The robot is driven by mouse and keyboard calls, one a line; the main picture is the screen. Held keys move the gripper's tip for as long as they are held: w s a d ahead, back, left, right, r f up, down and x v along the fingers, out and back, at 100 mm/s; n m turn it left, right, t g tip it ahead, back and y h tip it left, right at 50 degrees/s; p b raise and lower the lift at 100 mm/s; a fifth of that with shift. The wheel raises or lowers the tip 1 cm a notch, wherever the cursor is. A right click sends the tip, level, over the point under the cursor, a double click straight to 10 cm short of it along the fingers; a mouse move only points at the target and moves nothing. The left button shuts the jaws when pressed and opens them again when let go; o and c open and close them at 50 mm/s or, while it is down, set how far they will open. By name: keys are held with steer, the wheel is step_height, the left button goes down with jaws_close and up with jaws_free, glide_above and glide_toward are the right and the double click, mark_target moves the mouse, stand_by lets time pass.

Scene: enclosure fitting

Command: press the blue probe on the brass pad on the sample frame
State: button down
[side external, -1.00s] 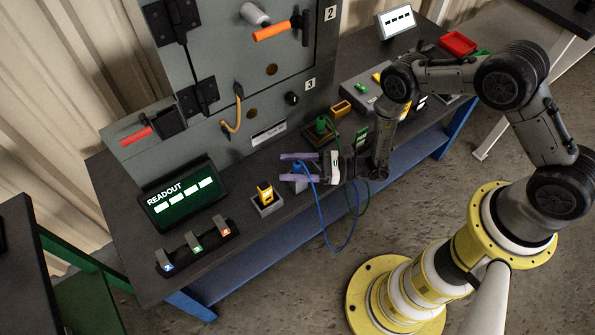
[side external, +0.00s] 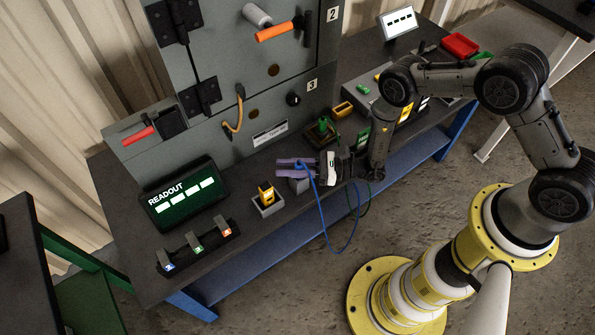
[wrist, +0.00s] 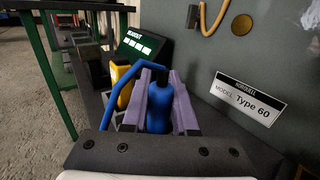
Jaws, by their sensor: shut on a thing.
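My gripper (side external: 282,170), with purple fingers, is low over the bench in the side external view. In the wrist view, my gripper (wrist: 161,88) is shut on the blue probe (wrist: 159,112), with a finger on each side. The blue probe (side external: 299,166) is mostly hidden by the fingers in the side view; its blue cable (side external: 321,215) hangs over the bench edge. A grey block (side external: 299,186) is just below the gripper. A round brass disc (side external: 273,75) is on the grey cabinet, and one shows in the wrist view (wrist: 241,24). I cannot make out a separate sample frame.
The grey cabinet (side external: 235,75) rises behind the gripper. A yellow device (side external: 266,193) in a holder, a readout (side external: 184,195) and a row of switches (side external: 198,246) are to the left. A green probe (side external: 322,128) stands in a holder behind right.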

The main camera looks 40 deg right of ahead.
steer(key=shift+r, duration=0.1)
step_height(320, 180, up, 9)
steer(key=a+f+n+g, duration=0.1)
steer(key=n+g, duration=0.2)
steer(key=n, duration=0.5)
steer(key=s+a+f+n+g+h, duration=0.1)
steer(key=n+g, duration=0.3)
steer(key=n, duration=0.4)
steer(key=f+n+g, duration=0.1)
steer(key=n+g, duration=0.2)
steer(key=n, duration=0.6)
steer(key=shift+s+a+f+g, duration=0.3)
steer(key=shift+s+a, duration=0.05)
steer(key=shift+a, duration=0.05)
steer(key=w, duration=0.7)
steer(key=shift+w, duration=0.3)
steer(key=shift+w+r, duration=0.15)
steer(key=shift+w, duration=0.3)
stand_by(1.1)
